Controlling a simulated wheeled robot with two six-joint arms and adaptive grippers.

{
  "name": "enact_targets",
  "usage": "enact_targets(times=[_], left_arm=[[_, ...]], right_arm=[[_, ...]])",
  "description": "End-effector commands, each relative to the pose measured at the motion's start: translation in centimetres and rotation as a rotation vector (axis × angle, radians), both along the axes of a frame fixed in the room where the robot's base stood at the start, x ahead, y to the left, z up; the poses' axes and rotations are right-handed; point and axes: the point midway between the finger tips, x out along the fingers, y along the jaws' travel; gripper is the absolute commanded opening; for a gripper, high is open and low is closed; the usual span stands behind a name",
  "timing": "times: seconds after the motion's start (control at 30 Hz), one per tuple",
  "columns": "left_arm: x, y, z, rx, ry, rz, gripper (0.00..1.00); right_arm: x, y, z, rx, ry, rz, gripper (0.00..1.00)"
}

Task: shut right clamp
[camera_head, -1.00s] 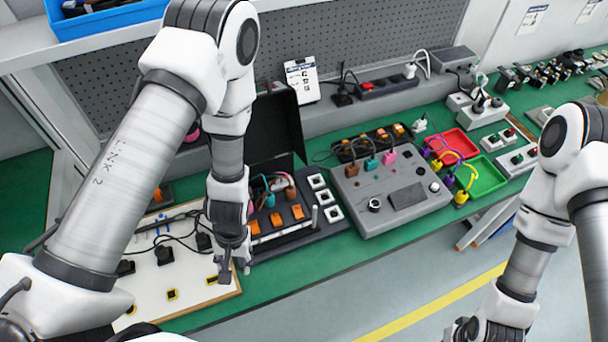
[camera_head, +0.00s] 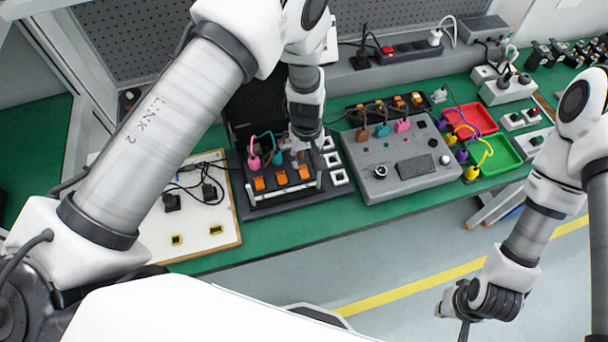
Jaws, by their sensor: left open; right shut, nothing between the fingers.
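The black fixture (camera_head: 290,203) sits on the green bench with its dark lid raised at the back. It holds a row of orange blocks (camera_head: 281,178) with a pink plug (camera_head: 253,161) and a teal plug behind them. A pale metal piece at the row's right end, perhaps the right clamp (camera_head: 319,181), is small; I cannot tell its state. My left gripper (camera_head: 302,152) is open and points down over the fixture's right rear part. Its fingertips are hard to make out, and contact cannot be told. My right gripper (camera_head: 465,322) is shut and empty, over the floor in front of the bench.
White square switches (camera_head: 338,177) line the fixture's right side. A grey control box (camera_head: 395,185) with colored plugs stands to the right, then red and green trays (camera_head: 497,160). A white board (camera_head: 190,240) with black cables lies left. The floor in front is clear.

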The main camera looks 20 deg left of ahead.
Motion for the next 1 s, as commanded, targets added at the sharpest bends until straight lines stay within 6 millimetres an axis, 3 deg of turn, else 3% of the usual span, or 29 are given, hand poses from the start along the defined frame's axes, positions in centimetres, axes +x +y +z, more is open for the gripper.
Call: enact_targets(times=[0.3,0.63,0.67,0.8,1.0], left_arm=[[-0.2,0.1,-5.7,-0.001,0.004,0.000,0.50],[-0.1,0.1,-6.9,0.000,0.001,-0.001,0.50],[-0.1,0.1,-6.9,0.000,0.001,-0.001,0.46],[-0.1,0.1,-6.9,0.000,0.001,-0.001,0.00],[-0.1,0.1,-6.8,-0.001,0.005,0.000,0.00]], right_arm=[[0.0,0.0,1.4,0.000,-0.001,0.001,0.00],[0.0,0.0,1.4,0.000,0.000,0.000,0.00],[0.0,0.0,1.4,0.000,0.000,0.000,0.00],[0.0,0.0,1.4,0.000,-0.001,0.000,0.00],[0.0,0.0,1.5,0.000,-0.001,0.000,0.00]])
